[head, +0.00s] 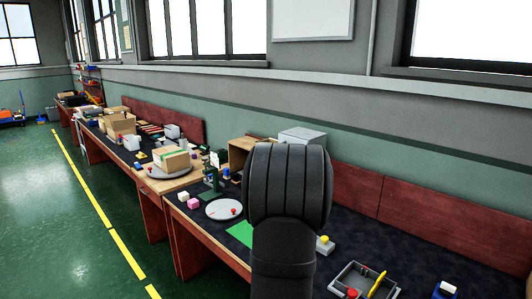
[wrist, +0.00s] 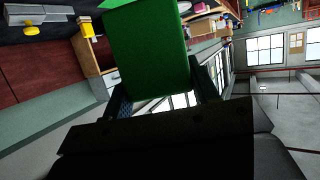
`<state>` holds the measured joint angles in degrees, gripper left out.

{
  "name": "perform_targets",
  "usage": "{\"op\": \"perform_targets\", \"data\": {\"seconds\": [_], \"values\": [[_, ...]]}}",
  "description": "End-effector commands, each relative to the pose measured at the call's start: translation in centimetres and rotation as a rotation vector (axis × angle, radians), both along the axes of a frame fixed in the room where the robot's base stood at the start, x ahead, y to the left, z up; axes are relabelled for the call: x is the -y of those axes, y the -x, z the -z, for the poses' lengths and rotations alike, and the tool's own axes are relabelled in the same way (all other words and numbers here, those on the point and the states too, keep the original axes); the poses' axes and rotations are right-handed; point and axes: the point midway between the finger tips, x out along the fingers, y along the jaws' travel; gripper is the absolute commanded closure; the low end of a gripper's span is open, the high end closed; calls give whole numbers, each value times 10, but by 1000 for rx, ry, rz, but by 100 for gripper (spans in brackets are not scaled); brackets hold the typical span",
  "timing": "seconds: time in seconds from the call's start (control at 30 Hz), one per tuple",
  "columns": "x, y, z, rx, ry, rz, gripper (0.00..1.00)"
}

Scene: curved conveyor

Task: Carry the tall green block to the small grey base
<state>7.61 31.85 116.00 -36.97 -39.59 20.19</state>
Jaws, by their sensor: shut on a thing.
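The tall green block (wrist: 148,50) fills the upper middle of the wrist view. My gripper (wrist: 160,92) is shut on it, with one dark finger on each side of its lower end. The block reaches out past the fingers, and the scene behind it looks turned sideways. In the head view my dark arm stands in front and hides the gripper and the block. I cannot pick out the small grey base with certainty in either view.
A grey box with a yellow button (head: 324,245) stands right of my arm. A grey tray (head: 340,278) is at the lower right. A round white plate (head: 212,213), a flat green patch (head: 241,233) and pink and white cubes (head: 193,204) are to the left.

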Motion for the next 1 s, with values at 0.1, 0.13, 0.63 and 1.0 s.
{"op": "perform_targets", "data": {"seconds": [0.1,0.13,0.63,1.0], "values": [[-8,6,27,-9,-3,18,74],[-10,8,34,-10,-2,27,74],[-1,65,147,-7,1,260,74],[4,75,158,-1,0,296,74]]}}
